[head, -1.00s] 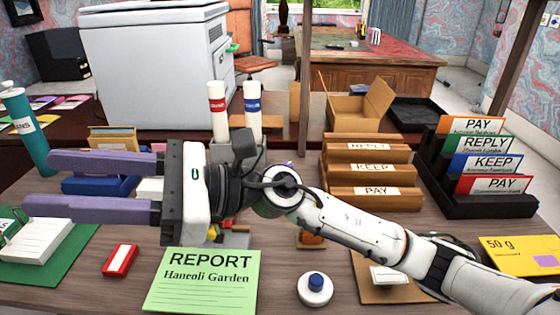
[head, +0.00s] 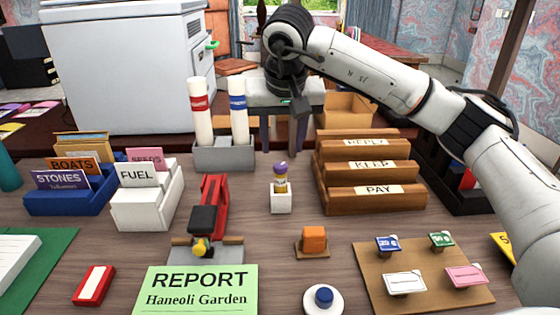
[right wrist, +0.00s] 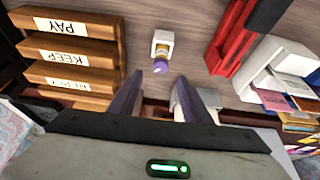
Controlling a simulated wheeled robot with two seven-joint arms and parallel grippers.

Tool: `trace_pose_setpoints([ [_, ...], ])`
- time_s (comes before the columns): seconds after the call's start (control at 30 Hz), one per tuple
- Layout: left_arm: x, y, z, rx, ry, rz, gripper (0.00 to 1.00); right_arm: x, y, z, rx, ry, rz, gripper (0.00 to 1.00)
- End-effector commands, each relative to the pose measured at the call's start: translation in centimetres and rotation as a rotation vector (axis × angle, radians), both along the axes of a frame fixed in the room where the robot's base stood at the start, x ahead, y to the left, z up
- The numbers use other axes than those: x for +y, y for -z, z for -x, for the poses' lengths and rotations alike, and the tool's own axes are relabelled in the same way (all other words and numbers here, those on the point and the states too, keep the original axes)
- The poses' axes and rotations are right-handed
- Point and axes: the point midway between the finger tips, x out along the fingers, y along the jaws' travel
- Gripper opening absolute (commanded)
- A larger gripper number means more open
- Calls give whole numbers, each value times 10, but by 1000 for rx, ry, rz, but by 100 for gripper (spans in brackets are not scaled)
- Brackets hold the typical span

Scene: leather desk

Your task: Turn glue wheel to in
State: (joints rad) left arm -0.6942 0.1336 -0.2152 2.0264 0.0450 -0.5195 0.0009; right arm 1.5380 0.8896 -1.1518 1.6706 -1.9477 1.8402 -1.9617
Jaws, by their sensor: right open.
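My right gripper (head: 283,150) points down behind and above the glue stick. Its two purple-grey fingers are apart with nothing between them; the gap also shows in the right wrist view (right wrist: 154,82). My left gripper is not in view.
A wooden sorter (head: 375,201) stands right of the glue. A red stapler-like tool (head: 214,200) and a grey stand with two white tubes (head: 224,156) are to its left. An orange block (head: 314,240) and a green report sheet (head: 196,291) lie in front.

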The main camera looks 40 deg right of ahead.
Motion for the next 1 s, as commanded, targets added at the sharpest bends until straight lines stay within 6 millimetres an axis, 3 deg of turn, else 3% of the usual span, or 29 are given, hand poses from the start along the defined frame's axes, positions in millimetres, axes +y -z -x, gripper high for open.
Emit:
trace_pose_setpoints([
  [0.1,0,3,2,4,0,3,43,-5,24,-7,4,1,-2,44],
  [0.3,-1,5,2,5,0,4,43,-10,52,-17,2,0,-2,44],
  [0.5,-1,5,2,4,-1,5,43,-12,63,-22,-1,-1,-3,44],
  [0.77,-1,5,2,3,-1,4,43,-12,64,-23,-1,-2,-4,44],
  [1.0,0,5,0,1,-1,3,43,-12,64,-22,-1,-2,-4,4],
])
